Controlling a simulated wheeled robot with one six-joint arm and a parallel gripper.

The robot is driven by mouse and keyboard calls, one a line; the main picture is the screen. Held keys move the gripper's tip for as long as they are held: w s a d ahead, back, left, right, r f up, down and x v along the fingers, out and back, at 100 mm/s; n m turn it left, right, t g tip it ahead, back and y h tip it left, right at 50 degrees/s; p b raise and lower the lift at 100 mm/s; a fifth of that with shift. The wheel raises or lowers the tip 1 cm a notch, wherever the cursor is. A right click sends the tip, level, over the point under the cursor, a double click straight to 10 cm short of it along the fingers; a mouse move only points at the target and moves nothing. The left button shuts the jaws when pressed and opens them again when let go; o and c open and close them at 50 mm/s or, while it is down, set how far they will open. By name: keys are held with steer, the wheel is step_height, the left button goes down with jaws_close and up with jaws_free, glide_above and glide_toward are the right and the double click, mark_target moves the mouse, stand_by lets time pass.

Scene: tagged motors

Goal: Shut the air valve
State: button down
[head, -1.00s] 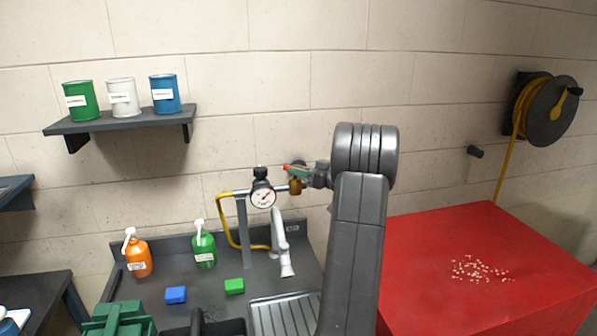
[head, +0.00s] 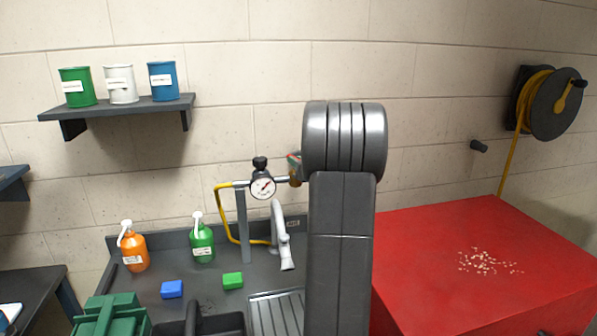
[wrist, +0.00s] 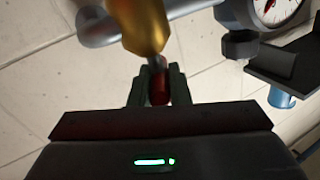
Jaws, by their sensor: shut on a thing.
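The air valve has a brass body (head: 296,179) on the pipe right of the round gauge. In the wrist view its brass body (wrist: 142,22) is at the top, with the red lever (wrist: 160,84) reaching down from it. My gripper (wrist: 160,92) is shut on that red lever, one dark finger on each side. In the head view my arm covers most of the gripper, and only a small red and green patch shows above the brass. The lever's exact angle to the pipe is hard to tell.
The gauge (head: 263,187) and grey pipe stand close left of the valve. A white faucet (head: 279,235) and two pump bottles are below. A shelf (head: 118,107) with cans is at upper left. The red table (head: 430,260) is at right.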

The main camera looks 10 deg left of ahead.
steer(key=shift+s+a+f+m+t+h+b, duration=0.15)
steer(key=shift+m+t+h+b, duration=0.75)
steer(key=shift+b, duration=1)
steer(key=shift+f+m+t+h+b, duration=0.1)
steer(key=shift+m+t+h+b, duration=0.5)
steer(key=shift+h+b, duration=0.95)
steer(key=shift+m+y+b, duration=0.25)
steer(key=shift+m+b, duration=0.05)
steer(key=shift+b, duration=0.45)
steer(key=shift+r+m+t+h+b, duration=0.3)
steer(key=shift+m+h+b, duration=0.3)
steer(key=shift+b, duration=0.75)
steer(key=c, duration=1.4)
jaws_free()
steer(key=shift+o, duration=0.2)
steer(key=b+v, duration=0.1)
steer(key=v, duration=1.2)
steer(key=shift+s, duration=0.4)
